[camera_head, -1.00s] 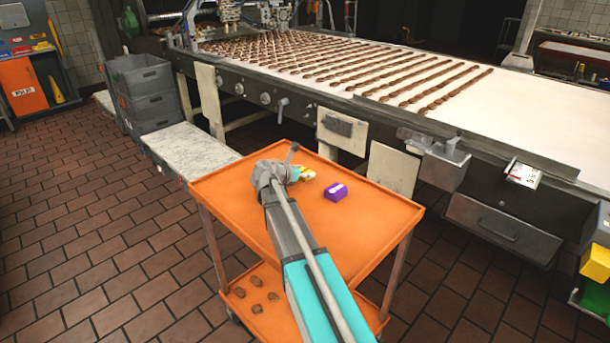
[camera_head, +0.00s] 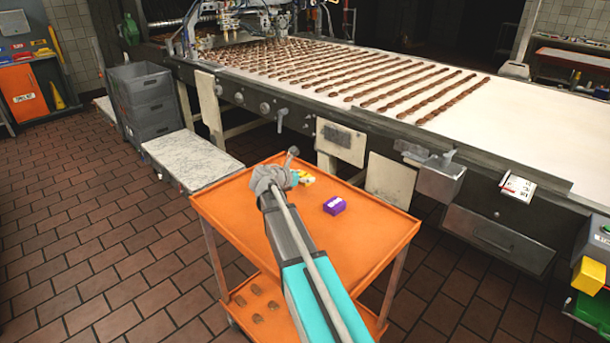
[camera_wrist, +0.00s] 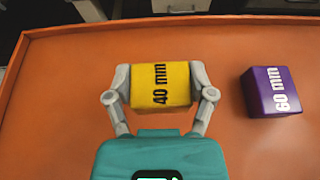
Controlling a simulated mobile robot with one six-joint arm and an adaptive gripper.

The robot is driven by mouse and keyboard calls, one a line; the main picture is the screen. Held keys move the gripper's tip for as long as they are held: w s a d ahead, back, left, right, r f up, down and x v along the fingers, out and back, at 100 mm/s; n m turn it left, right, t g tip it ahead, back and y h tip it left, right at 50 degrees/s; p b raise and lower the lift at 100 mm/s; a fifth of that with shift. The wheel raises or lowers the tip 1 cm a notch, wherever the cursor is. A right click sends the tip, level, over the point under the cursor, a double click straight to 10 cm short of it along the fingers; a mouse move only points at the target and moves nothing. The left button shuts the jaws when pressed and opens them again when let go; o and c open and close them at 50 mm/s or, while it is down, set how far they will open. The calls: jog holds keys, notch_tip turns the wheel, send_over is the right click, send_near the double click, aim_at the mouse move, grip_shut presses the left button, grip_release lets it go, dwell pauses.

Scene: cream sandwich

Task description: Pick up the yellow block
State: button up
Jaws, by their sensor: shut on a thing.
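The yellow block (camera_wrist: 160,84), marked "40 mm", sits between the two fingers of my gripper (camera_wrist: 160,96) in the wrist view. The fingers press on its left and right sides, so my gripper is shut on it.
A purple block (camera_wrist: 272,91) marked "60 mm" stands to the right on the orange cart top (camera_head: 240,215); it also shows in the head view (camera_head: 334,206). A conveyor (camera_head: 480,110) with rows of brown bars runs behind the cart.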

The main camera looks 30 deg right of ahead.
jog(key=s+a+r+p, duration=0.4)
jog(key=s+r+p, duration=0.3)
jog(key=s, duration=0.5)
jog(key=shift+a+r+p, duration=0.25)
jog(key=shift+r+p, duration=0.15)
jog(key=shift+r, duration=0.45)
jog(key=shift+r, duration=0.1)
